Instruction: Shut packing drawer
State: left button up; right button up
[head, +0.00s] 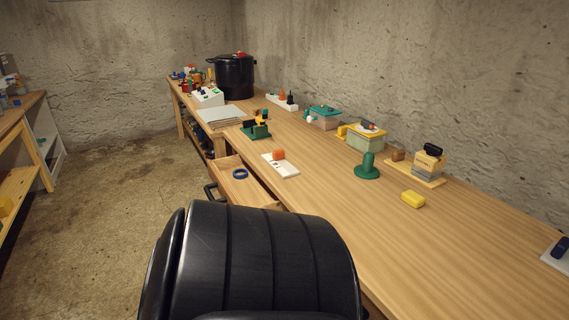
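The packing drawer (260,194) stands open, pulled out to the left from under the long wooden workbench (330,170). A blue ring (240,173) lies inside it. A dark, handle-like shape (210,191) shows at the drawer's outer front; I take it for the drawer's handle. A large black rounded part of mine fills the bottom centre and hides the near end of the drawer area. Neither of my grippers can be made out, so I cannot see any contact with the drawer.
On the bench are a white board with an orange piece (279,155), a green stand (367,167), a yellow block (413,199) and lidded boxes (366,138). A black pot (235,76) stands at the far end. The concrete floor left of the drawer is clear.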

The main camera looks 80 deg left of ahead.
aim_at(251, 191)
jog(key=u, duration=1.7)
